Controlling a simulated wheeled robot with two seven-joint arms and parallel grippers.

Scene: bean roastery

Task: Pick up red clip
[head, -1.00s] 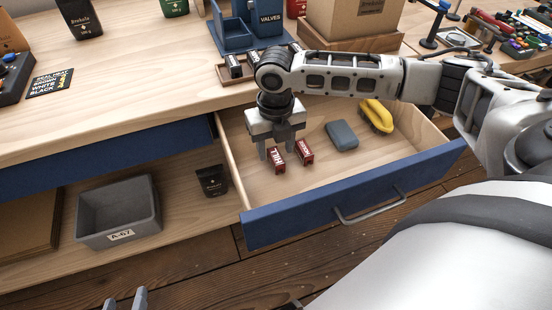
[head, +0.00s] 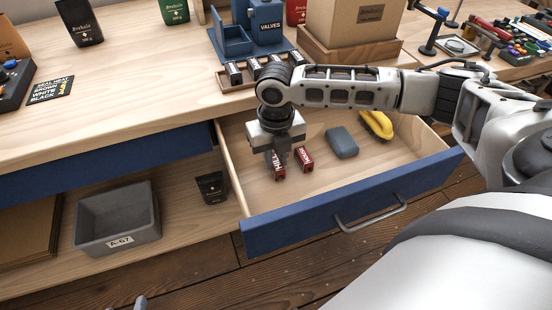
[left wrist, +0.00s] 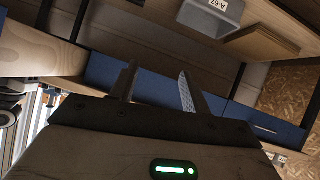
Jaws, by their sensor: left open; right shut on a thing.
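Two small dark red clips with white lettering are in the open drawer (head: 374,196). My right gripper (head: 278,168) points down over the left red clip (head: 279,174) and is shut on it. The fingers hide part of this clip, and I cannot tell whether it still touches the drawer floor. The other red clip (head: 304,159) lies just to the right, close to the fingers. My left gripper (left wrist: 158,72) is open and empty in the left wrist view; only its fingertips show at the bottom edge of the head view.
A grey-blue block (head: 342,142) and a yellow object (head: 376,125) lie farther right in the drawer. A grey bin (head: 117,237) and a black pouch (head: 211,187) stand on the shelf at left. A blue valves stand (head: 265,28) is on the bench above.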

